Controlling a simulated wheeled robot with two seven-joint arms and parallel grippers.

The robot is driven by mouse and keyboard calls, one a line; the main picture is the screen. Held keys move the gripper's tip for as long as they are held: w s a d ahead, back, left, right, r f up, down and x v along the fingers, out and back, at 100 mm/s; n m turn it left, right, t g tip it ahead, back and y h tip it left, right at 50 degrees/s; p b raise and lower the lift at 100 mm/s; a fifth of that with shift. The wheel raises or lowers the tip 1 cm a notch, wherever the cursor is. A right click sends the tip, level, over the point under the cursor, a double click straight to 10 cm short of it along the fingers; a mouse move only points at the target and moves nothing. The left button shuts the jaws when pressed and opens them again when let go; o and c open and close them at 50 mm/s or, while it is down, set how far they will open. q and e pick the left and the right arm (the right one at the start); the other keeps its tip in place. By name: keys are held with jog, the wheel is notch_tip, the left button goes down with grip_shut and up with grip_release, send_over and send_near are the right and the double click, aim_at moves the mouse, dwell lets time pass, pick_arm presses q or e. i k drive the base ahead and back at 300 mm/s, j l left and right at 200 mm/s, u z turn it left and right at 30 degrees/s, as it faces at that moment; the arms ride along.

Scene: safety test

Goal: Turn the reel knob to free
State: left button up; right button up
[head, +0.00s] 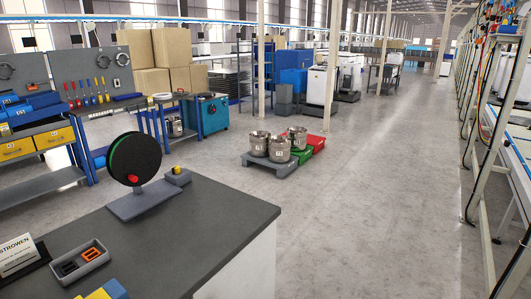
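A reel (136,158) with a black round face and a green rim stands upright on a grey base plate (140,202) on the dark workbench. A small red knob (133,180) sits low on the front of the reel. I cannot tell its setting. A small grey block (178,177) with a yellow top piece stands just right of the reel, with a bit of red on it. Neither of my grippers is in view.
The dark workbench top (200,230) is clear to the right of the reel. A grey tray (80,263) with black and orange pieces, a sign (18,256) and a yellow and blue item (103,291) are at the front left.

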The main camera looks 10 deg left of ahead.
aim_at(177, 169)
jog(key=i+l+z, duration=0.35)
jog(key=i, duration=0.55)
jog(key=i+z, duration=0.3)
jog(key=i, duration=0.6)
jog(key=i+u, duration=0.35)
jog(key=i+l+u, duration=0.1)
jog(key=i+u, duration=0.25)
jog(key=i+l+u, duration=0.15)
jog(key=u, duration=0.2)
jog(key=i+l, duration=0.05)
jog(key=i, duration=0.05)
